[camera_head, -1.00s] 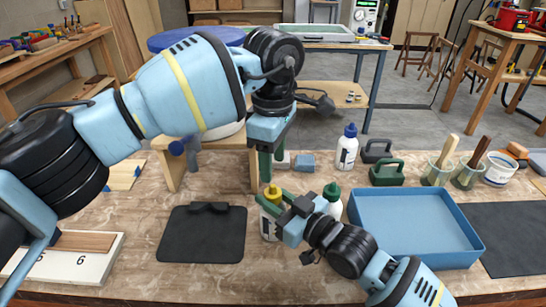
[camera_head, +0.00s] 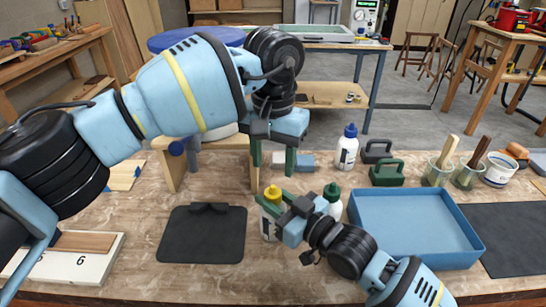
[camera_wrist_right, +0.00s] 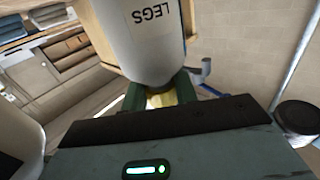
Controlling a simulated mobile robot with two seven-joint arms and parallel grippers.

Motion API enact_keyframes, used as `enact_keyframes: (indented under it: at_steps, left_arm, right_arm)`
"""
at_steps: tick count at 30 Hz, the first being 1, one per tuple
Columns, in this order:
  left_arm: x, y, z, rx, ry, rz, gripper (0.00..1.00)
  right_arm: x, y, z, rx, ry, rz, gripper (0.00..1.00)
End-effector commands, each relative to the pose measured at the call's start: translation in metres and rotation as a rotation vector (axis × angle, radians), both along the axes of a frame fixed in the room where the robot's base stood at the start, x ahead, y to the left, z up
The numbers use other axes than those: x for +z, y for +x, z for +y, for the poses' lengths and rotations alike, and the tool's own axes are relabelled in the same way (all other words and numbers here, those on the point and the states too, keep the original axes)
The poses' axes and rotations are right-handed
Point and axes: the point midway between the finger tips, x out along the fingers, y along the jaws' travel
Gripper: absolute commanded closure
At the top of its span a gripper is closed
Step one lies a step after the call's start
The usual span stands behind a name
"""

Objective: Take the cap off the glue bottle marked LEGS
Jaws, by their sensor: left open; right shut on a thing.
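The LEGS glue bottle is white with a yellow cap (camera_head: 272,191) and stands on the bench; its white body (camera_head: 266,225) shows below. In the right wrist view its marking LEGS reads upside down on the white body (camera_wrist_right: 142,30). My right gripper (camera_head: 272,202) is shut on this bottle near its top, just under the cap as far as I can see. The fingers hide part of the neck. My left gripper (camera_head: 273,163) is open and empty, pointing down above and slightly behind the yellow cap, apart from it.
A green-capped bottle (camera_head: 333,200) stands close to the right gripper. A blue-capped bottle (camera_head: 347,150) stands further back. A blue tray (camera_head: 470,245) lies to the right and a black mat (camera_head: 200,245) to the left. A small blue-grey block (camera_head: 306,162) lies behind the left gripper.

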Motion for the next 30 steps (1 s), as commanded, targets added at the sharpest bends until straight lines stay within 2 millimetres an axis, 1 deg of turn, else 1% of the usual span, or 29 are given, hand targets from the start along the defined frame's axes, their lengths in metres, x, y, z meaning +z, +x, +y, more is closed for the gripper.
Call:
enact_keyframes:
  at_steps: [3,9,13,19,23,30]
  left_arm:
    - [0.000,0.000,0.000,-0.151,0.000,0.000,0.50]
    - [0.000,0.000,0.000,-0.311,0.000,0.000,0.50]
    - [0.000,0.000,0.000,-0.345,0.000,0.000,0.50]
    - [-0.003,0.000,0.000,-0.349,0.001,0.001,0.50]
    - [-0.014,0.000,0.000,-0.348,-0.001,0.003,0.50]
    - [-0.049,-0.001,0.000,-0.347,0.000,0.005,0.50]
  right_arm:
    - [-0.001,0.000,0.000,0.000,-0.001,0.001,1.00]
    - [-0.001,0.000,0.000,0.000,-0.001,0.001,1.00]
    - [-0.001,0.000,0.000,0.000,-0.001,0.001,1.00]
    - [-0.001,0.000,0.000,0.000,-0.001,0.001,1.00]
    - [-0.001,0.000,0.000,0.000,-0.001,0.001,1.00]
    - [-0.001,0.000,0.000,0.000,-0.001,0.001,1.00]
